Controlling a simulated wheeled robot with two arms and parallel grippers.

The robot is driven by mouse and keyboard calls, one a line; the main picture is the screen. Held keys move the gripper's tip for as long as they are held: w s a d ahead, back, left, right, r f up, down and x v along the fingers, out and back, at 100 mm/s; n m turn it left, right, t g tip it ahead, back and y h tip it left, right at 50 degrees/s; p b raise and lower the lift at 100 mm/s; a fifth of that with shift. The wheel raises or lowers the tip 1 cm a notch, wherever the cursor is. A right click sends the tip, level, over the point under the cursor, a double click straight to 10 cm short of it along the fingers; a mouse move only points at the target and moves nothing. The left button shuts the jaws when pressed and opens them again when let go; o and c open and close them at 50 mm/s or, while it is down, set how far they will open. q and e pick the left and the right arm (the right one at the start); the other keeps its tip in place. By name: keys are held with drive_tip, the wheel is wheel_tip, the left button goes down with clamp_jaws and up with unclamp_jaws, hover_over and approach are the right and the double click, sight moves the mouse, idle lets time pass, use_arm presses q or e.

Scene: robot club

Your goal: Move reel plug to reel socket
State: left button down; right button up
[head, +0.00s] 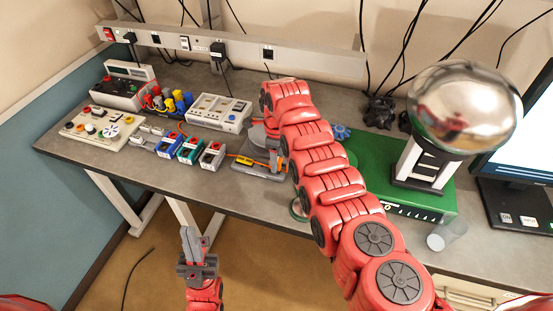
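An orange-and-grey device with a yellow part (243,161), which may be the cable reel, sits on the grey bench (190,82) near its front edge, partly behind my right arm. My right gripper (266,139) is bent down at this device, mostly hidden by my red arm links; whether it holds anything does not show. I cannot pick out the reel plug or tell which opening is the reel socket. A wall rail (285,59) carries sockets and black plugs (218,51). My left gripper (191,242) points up in front of the bench, apart from everything, with no object visible in it.
Blue, teal and red-topped boxes (188,150), a white panel (219,112) and a button board (100,128) crowd the left bench. On the right are a green case (425,196), a silver sphere (463,105), a clear cup (440,236) and a monitor (525,140).

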drive_tip(key=o, duration=0.3)
drive_tip(key=shift+r, duration=0.25)
wheel_tip(320, 180, up, 17)
drive_tip(key=p, duration=0.2)
drive_tip(key=shift+p, duration=0.3)
drive_tip(key=shift+r, duration=0.1)
